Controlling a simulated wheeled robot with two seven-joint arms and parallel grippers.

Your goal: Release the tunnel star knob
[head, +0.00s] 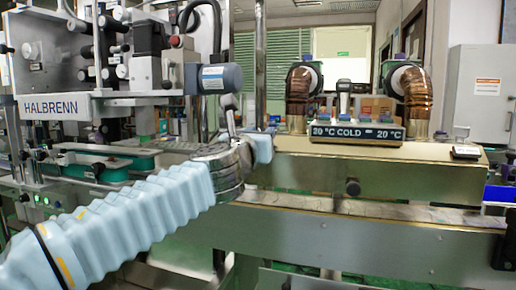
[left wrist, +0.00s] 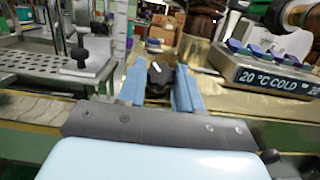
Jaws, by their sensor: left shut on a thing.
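The black star knob (left wrist: 160,76) shows in the left wrist view between the two light-blue fingers of my left gripper (left wrist: 159,70). The fingers are shut on it from both sides. In the head view my left gripper (head: 263,147) is at the left end of the long brass-coloured tunnel (head: 310,170). The held knob is hidden there behind the fingers and wrist. Another dark knob (head: 352,186) is on the front of the tunnel, well to the right of the gripper. My right gripper is not in view.
A "20 °C COLD" display (head: 358,131) and two amber ducts (head: 297,98) stand on the tunnel. The HALBRENN machine (head: 55,106), with a grey motor (head: 214,79), is at the left. The conveyor rail (head: 400,212) runs below the tunnel.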

